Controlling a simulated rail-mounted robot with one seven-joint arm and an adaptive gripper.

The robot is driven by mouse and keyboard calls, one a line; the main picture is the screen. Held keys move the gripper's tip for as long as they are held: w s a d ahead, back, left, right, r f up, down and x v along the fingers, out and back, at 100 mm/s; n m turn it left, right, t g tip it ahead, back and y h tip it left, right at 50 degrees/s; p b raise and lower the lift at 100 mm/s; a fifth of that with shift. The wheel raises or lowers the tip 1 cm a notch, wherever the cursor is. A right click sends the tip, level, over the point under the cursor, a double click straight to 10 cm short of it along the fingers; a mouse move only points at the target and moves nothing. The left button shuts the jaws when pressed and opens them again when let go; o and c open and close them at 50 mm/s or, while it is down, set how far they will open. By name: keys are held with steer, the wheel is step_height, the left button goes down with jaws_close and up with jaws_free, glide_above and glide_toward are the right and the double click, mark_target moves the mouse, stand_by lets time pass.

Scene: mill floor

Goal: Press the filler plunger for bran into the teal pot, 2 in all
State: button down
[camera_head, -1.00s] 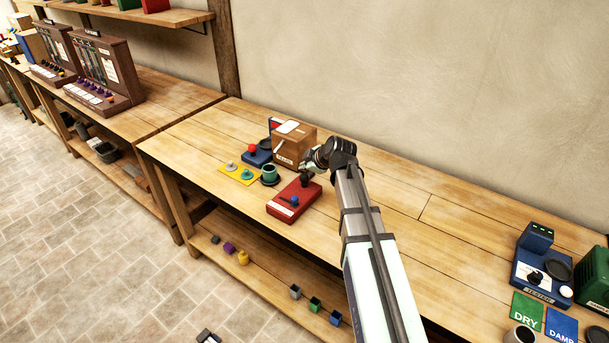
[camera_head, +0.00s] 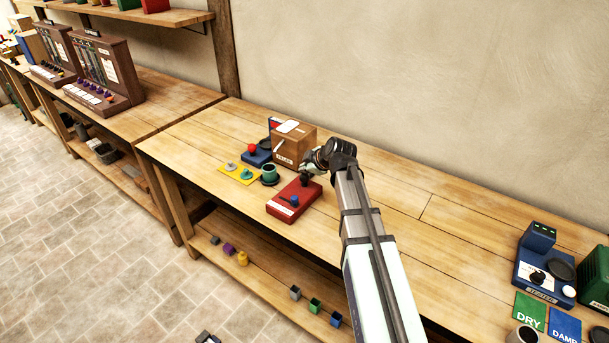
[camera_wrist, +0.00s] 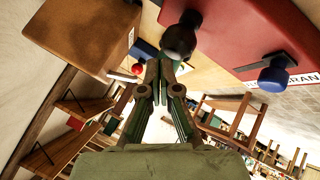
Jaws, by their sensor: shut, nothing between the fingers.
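The red filler box (camera_head: 292,201) lies on the bench; the end of its label reads BRAN in the wrist view (camera_wrist: 240,30). It carries a black ball knob (camera_wrist: 179,40) and a blue knob (camera_wrist: 273,75); I cannot tell for sure which is the plunger. The teal pot (camera_head: 268,170) stands left of the red box on a dark round base. My gripper (camera_head: 306,168) is shut and empty, above the far end of the red box near the black knob. In the wrist view the fingertips (camera_wrist: 160,64) are just beside and below that knob; contact cannot be told.
A blue device with a red button (camera_head: 253,148) and a yellow plate (camera_head: 238,173) lie to the left. A blue tester (camera_head: 541,268) is at far right. The bench between is clear.

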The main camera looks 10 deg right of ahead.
mark_target(305, 175)
steer(key=shift+f+b, duration=0.85)
steer(key=shift+f, duration=0.1)
stand_by(0.9)
stand_by(0.4)
steer(key=shift+r+p, duration=0.5)
steer(key=shift+r, duration=0.85)
steer(key=shift+r+p, duration=0.85)
steer(key=shift+r, duration=1.65)
